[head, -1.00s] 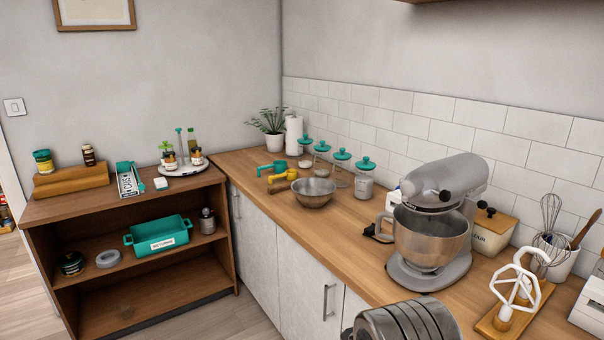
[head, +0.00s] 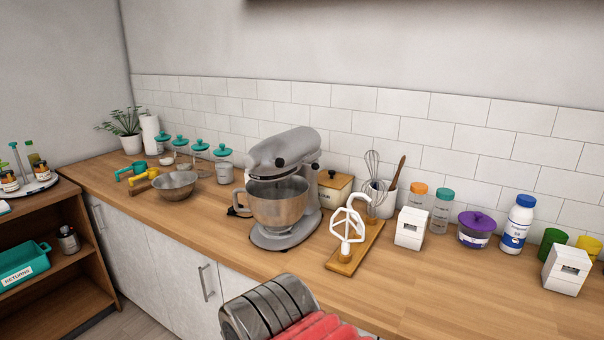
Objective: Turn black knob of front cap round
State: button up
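A grey stand mixer (head: 285,185) stands on the wooden counter near the middle of the head view. Its rounded front end faces the counter's front edge and carries a small black knob (head: 279,162). The knob is too small here to tell how it is turned. A metal bowl (head: 277,204) sits under the mixer head. Another dark knob shows at the mixer's right end. My gripper's fingers are not in view, and nothing is seen touching the mixer.
A wooden board (head: 355,250) with white beaters stands right of the mixer. Beyond it are a white box (head: 411,229), jars and a purple-lidded pot (head: 477,229). A metal bowl (head: 174,186) stands left. Ribbed grey and red parts fill the bottom centre. The counter front at right is clear.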

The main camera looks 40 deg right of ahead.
aim_at(281, 162)
jog(key=k, duration=0.95)
jog(key=u, duration=0.4)
jog(key=i, duration=1.3)
jog(key=z, duration=0.4)
jog(key=i, duration=0.75)
jog(key=z, duration=0.6)
